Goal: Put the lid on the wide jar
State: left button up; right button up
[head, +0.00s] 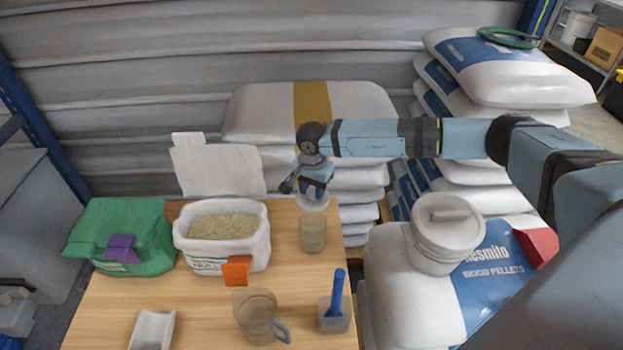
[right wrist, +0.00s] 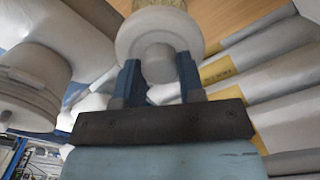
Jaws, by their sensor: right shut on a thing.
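The wide jar (head: 312,236) is a clear, short jar with beige contents, upright near the table's right back edge. My right gripper (head: 313,186) is above it, pointing down, shut on the pale round lid (head: 312,204). In the right wrist view the lid (right wrist: 127,42) is a whitish disc with a round knob between the two blue fingers of my gripper (right wrist: 160,78). The lid appears just above or behind the jar's mouth; I cannot tell whether they touch. My left gripper is not in view.
A white sack of pellets (head: 262,250) and a green bag (head: 160,262) stand at the left. A clear jug (head: 254,312), a tub with a blue scoop (head: 335,318) and a white scoop (head: 150,332) are in front. A lidded white bucket (head: 440,250) stands on sacks at the right.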

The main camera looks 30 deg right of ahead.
aim_at(312, 201)
jog(key=shift+s+a+f+b, duration=0.1)
jog(key=shift+s+f+b, duration=0.05)
jog(key=shift+f+b, duration=0.45)
notch_tip(312, 201, down, 4)
jog(key=shift+r+b, duration=0.25)
jog(key=shift+b, duration=0.55)
jog(key=shift+f+b, duration=0.55)
jog(key=shift+f, duration=0.6)
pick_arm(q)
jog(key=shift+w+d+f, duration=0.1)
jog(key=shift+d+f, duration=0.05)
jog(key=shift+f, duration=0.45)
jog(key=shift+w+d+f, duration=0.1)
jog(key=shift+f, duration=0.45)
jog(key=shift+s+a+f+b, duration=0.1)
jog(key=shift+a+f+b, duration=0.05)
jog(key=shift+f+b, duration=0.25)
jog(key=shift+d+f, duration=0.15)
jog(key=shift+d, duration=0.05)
pick_arm(e)
jog(key=shift+f, duration=0.25)
